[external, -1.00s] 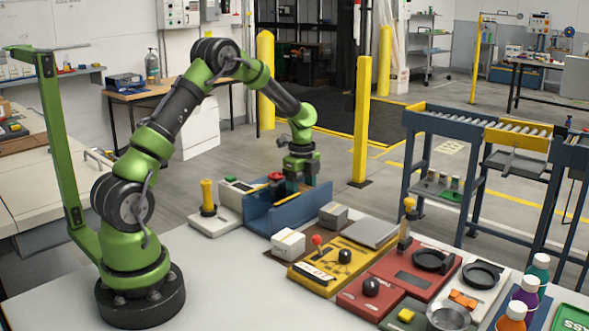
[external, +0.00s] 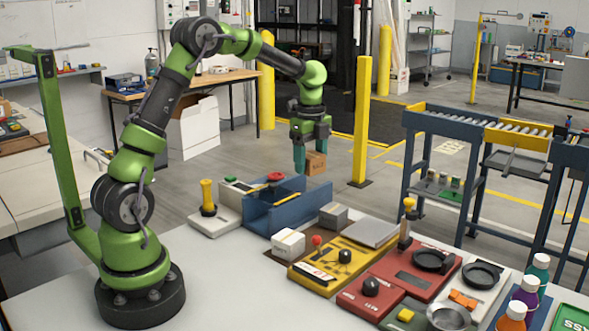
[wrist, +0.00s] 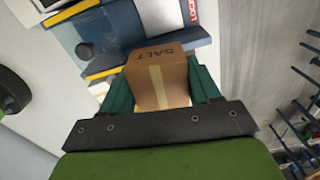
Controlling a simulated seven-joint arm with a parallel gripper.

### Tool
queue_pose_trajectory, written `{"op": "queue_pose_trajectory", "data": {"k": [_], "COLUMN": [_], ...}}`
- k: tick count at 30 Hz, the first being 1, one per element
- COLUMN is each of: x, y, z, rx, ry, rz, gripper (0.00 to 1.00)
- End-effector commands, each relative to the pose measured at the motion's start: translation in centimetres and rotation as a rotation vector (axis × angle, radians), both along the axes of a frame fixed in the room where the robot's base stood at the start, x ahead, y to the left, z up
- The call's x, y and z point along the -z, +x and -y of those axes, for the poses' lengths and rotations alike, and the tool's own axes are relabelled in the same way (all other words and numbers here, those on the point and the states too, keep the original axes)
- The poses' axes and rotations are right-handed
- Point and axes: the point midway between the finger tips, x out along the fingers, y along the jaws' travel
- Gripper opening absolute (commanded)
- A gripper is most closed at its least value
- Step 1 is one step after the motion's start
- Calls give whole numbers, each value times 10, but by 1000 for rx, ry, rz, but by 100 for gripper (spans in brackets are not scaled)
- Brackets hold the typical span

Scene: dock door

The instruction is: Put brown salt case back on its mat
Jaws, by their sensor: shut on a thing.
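The brown salt case (external: 316,163) is a small cardboard-coloured box held in the air above and behind the blue bin. In the wrist view the case (wrist: 160,82) shows "SALT" on its top and a pale tape strip. My gripper (external: 312,160) points down and is shut on the case, with green fingers on both sides of it. A flat dark brown patch (external: 307,231) lies on the table between the white box and the grey box. It may be the mat, but I cannot tell for sure.
The blue bin (external: 275,215) stands below my gripper. A white box (external: 288,243) and a grey box (external: 333,215) flank the brown patch. A yellow panel (external: 327,274) with a red-knobbed lever stands in front. A yellow post (external: 361,125) rises behind, right of my gripper.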

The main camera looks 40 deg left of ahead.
Motion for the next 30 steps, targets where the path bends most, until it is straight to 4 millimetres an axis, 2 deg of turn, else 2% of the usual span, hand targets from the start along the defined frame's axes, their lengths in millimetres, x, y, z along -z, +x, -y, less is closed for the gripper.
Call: {"op": "queue_pose_trajectory", "data": {"k": [1, 4, 6, 9, 14, 21, 30], "x": [0, 6, 11, 18, 29, 71, 106], "y": [-10, -33, -48, -62, -67, -67, -67], "z": [18, 49, 64, 75, 76, 77, 76], "rx": [75, 270, 403, 547, 658, 677, 675], "ry": [0, 1, 3, 4, 4, 2, 3], "rz": [-2, -6, -8, -8, -7, -7, -7], "gripper": [22, 22, 22, 22, 22, 22, 22]}}
